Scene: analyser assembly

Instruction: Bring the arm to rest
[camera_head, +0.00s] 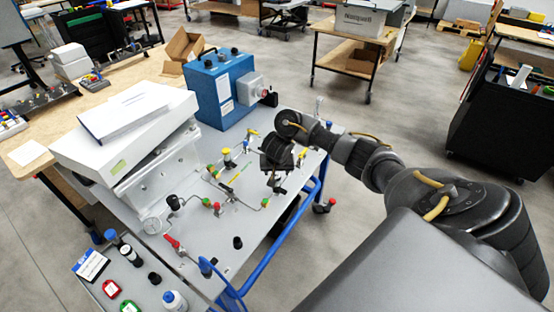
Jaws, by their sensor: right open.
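My right arm (372,160) reaches in from the right side, over the right edge of the grey panel (222,245). Its dark right gripper (277,182) points down above the panel near the tubing and valves. Its jaws are open; the fingertips are small and dark, and I cannot tell whether they touch a fitting below. My left gripper is out of view.
The panel carries a white analyser box (128,150), a blue box (222,90), a yellow valve (227,158) and a red-handled valve (174,242). A blue tubular frame (272,247) runs along its edge. Open floor (350,120) lies behind my arm.

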